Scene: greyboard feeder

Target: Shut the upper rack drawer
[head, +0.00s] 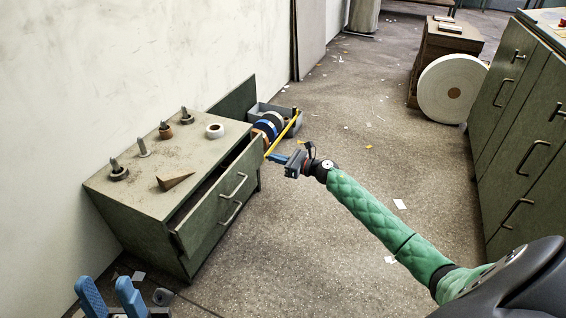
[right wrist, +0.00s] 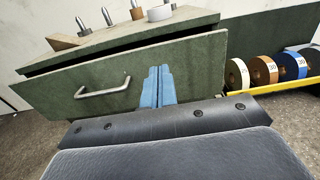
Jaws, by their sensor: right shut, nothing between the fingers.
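The upper rack drawer (head: 250,166) stands partly open from the low green cabinet (head: 160,222). A dark gap shows behind its front. In the right wrist view, the drawer front (right wrist: 195,62) and its bar handle (right wrist: 103,88) fill the upper left. My right gripper (head: 271,157) is shut and empty, at the far end of the drawer front. Its blue fingers (right wrist: 157,72) overlap the front right of the handle; I cannot tell whether they touch it. My left gripper (head: 104,281) is at the bottom left, fingers apart, empty, and away from the drawer.
Pegs, a white roll (head: 215,131) and a brown wedge (head: 175,181) are on the cabinet top. A grey bin (head: 259,107) with tape rolls and a yellow edge lies beyond the right gripper. A green cabinet (head: 520,130) stands at right. The floor between is mostly clear.

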